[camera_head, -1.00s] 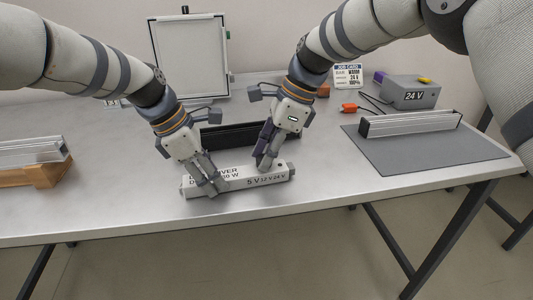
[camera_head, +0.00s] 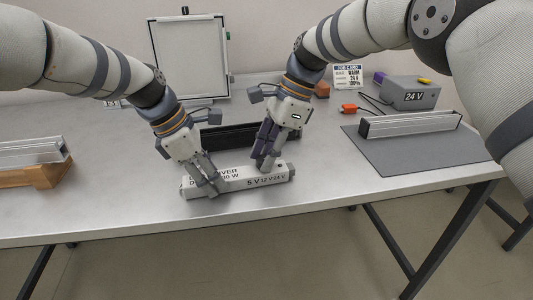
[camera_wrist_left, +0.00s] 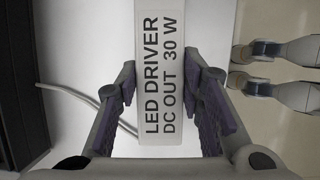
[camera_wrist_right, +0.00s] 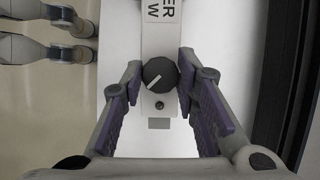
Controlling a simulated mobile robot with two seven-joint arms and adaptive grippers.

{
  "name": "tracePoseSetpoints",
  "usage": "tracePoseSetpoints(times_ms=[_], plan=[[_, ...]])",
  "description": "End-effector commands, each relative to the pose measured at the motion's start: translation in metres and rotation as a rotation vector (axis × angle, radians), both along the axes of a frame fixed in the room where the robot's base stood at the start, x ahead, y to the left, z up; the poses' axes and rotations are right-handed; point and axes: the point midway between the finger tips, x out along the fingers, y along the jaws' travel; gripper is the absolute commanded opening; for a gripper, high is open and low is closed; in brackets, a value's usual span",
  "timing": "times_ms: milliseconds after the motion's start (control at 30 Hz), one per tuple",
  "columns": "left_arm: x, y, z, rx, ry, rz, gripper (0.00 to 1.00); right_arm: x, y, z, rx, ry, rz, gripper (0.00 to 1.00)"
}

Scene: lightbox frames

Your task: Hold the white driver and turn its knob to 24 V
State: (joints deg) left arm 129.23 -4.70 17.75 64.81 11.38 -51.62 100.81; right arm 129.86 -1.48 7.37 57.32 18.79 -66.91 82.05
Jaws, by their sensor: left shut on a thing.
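The white driver (camera_head: 235,180) lies on the table near its front edge, marked "5 V 12 V 24 V" on its front side. Its top reads "LED DRIVER DC OUT 30 W" in the left wrist view (camera_wrist_left: 162,70). My left gripper (camera_head: 217,190) is shut on the driver's left part, one finger on each side. The dark round knob (camera_wrist_right: 159,73) is on the driver's top; its white pointer line points to the lower left in the right wrist view. My right gripper (camera_wrist_right: 160,72) has a fingertip close on each side of the knob; contact is unclear. The head view hides the knob behind the fingers.
A black channel (camera_head: 250,135) lies just behind the driver. A grey mat (camera_head: 425,153) with a light bar (camera_head: 410,123), a grey "24 V" box (camera_head: 410,93) and a job card (camera_head: 348,76) reading 24 V are to the right. A wooden block (camera_head: 40,174) is at left.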

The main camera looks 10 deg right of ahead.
Motion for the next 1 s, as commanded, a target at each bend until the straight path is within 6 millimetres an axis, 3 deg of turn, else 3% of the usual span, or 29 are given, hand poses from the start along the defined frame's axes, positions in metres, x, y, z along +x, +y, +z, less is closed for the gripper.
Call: tracePoseSetpoints(times_ms=[67, 400, 800, 1000], plan=[[0.000, 0.000, 0.001, -0.001, -0.002, 0.001, 0.00, 0.000, 0.000, 0.001, 0.000, -0.001, 0.000, 0.47], [0.000, 0.000, 0.001, -0.001, -0.001, 0.000, 0.00, 0.001, -0.002, 0.006, -0.001, -0.003, -0.001, 0.47], [0.000, 0.000, 0.001, -0.001, -0.001, 0.000, 0.00, 0.005, -0.039, 0.094, 0.000, -0.005, -0.001, 0.47], [0.000, 0.000, 0.001, -0.001, -0.001, 0.000, 0.00, 0.005, -0.046, 0.111, 0.000, -0.001, -0.001, 0.47]])
